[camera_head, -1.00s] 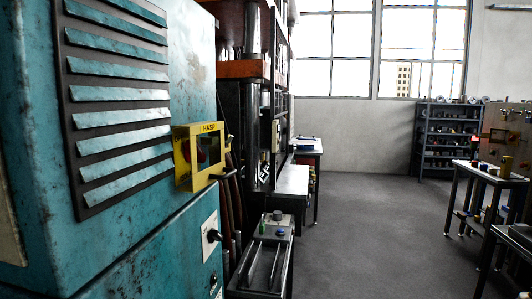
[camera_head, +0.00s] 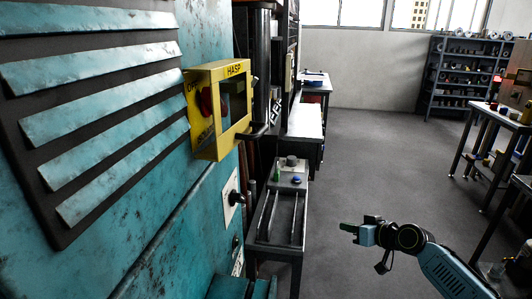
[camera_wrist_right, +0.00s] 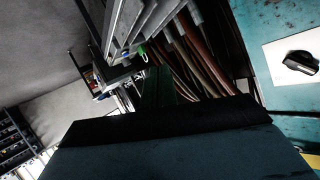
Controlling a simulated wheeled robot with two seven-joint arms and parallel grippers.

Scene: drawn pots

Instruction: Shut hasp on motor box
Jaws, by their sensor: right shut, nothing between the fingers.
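I cannot tell whether the hasp is open or closed. My right gripper (camera_head: 345,227) is at the lower middle of the head view, to the right of and below the hasp, well apart from it. It is shut and empty. In the wrist view its fingers (camera_wrist_right: 158,85) point toward hoses and a metal frame. My left gripper is not in view.
A black rotary switch (camera_head: 235,198) sits on the motor box below the hasp. A narrow metal stand (camera_head: 272,243) stands beside the motor box. Work tables (camera_head: 487,140) and a shelf (camera_head: 462,80) stand at the right. The grey floor between is clear.

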